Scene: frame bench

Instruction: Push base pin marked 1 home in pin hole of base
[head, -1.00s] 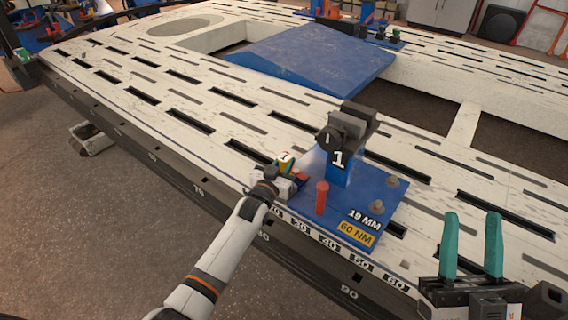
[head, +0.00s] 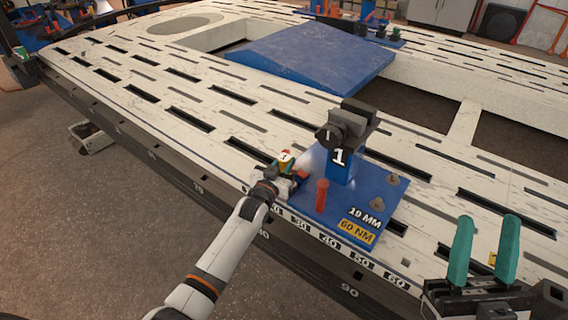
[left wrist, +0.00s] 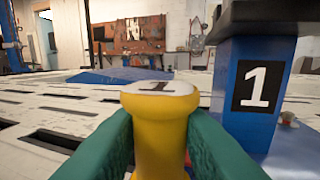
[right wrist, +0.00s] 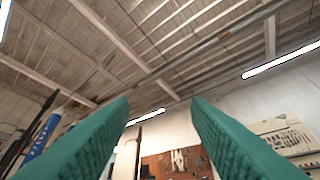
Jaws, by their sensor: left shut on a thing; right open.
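The base (head: 345,215) is a blue plate on the slotted white bench, with a blue post marked 1 topped by a dark clamp. The yellow base pin marked 1 (head: 285,157) is at the plate's left corner in the head view. My left gripper (head: 287,168) is shut on this pin. In the left wrist view the pin (left wrist: 160,125) stands upright between the green fingers, its white numbered cap above them. Its lower end and the pin hole are hidden, so I cannot tell how deep it sits. My right gripper (head: 486,252) is open and empty, low at the right.
A red pin (head: 321,196) stands on the plate near its front edge, close to my left gripper. Two grey bolt-like studs stand on the plate's right side. A sloped blue panel (head: 312,58) lies farther back. The bench has long slots and open bays.

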